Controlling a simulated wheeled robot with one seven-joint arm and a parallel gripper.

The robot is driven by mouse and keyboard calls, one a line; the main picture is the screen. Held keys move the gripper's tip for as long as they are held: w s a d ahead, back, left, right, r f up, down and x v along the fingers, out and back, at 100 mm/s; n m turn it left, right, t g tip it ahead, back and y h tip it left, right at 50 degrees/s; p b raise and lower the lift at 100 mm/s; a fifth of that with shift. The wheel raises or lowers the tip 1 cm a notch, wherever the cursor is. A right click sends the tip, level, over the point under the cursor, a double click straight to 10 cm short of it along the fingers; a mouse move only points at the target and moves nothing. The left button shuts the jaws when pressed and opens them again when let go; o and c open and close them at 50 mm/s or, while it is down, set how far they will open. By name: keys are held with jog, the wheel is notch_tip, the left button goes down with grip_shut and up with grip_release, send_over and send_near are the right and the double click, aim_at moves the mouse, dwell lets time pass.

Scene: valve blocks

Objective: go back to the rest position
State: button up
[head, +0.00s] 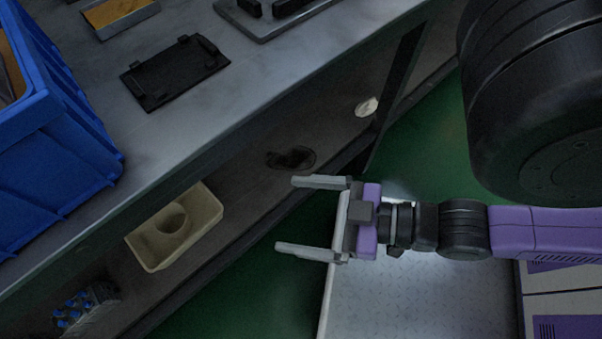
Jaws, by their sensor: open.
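My gripper (287,214) is open and empty, with its two grey fingers pointing left. It is clear of the workbench (250,82), in front of its edge and over the floor side. Nothing sits between the fingers. The purple and black wrist runs off to the right of the view.
A blue crate (60,165) stands on the bench at left, near a black plate (174,72), a metal tray (119,17) and a grey base plate (262,22). A lower shelf holds a beige bin (159,250) and blue-capped bottles (75,308). Green floor (425,150) is open.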

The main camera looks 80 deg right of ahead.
notch_tip(320, 180, up, 28)
jog(key=p, duration=2.8)
jog(key=shift+f, duration=0.1)
